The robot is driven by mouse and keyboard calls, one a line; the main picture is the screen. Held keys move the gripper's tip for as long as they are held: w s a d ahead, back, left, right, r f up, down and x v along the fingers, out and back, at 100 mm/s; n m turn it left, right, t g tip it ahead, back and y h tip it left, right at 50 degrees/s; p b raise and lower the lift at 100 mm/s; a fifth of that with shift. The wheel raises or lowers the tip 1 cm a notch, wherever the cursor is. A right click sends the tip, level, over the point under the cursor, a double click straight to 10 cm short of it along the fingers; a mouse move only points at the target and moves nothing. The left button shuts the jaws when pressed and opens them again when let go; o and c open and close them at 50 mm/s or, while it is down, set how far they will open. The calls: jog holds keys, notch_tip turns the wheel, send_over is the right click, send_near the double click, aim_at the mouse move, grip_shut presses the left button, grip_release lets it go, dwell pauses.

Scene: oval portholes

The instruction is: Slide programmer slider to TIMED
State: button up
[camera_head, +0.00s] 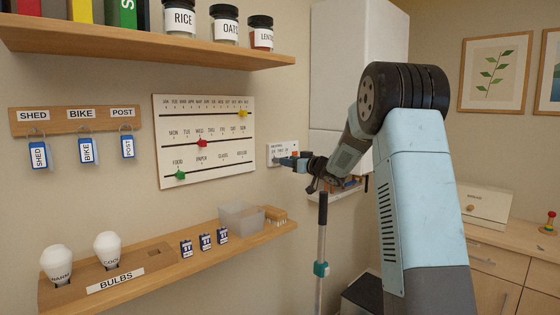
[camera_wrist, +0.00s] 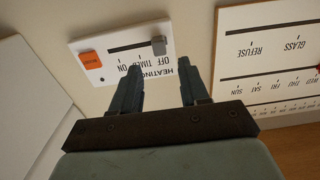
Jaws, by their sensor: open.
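The white heating programmer (camera_wrist: 110,45) is on the wall and appears upside down in the wrist view. It has a dark slot, the words OFF, TIMED and ON, and an orange block (camera_wrist: 90,60) near the ON end. The grey slider knob (camera_wrist: 158,45) is at the OFF end of the slot. My gripper (camera_wrist: 158,66) is open and empty, its two fingertips apart over the lower edge of the panel, with the knob beyond the gap between them. In the head view the programmer (camera_head: 275,153) is partly hidden by my gripper (camera_head: 287,161).
A white calendar board (camera_head: 205,140) with coloured markers hangs left of the programmer. A white cabinet (camera_head: 350,70) is up to the right, and an upright pole (camera_head: 321,240) stands below my gripper.

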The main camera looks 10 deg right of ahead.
aim_at(277, 160)
jog(key=shift+x, duration=2.9)
jog(key=shift+c, duration=0.3)
grip_shut()
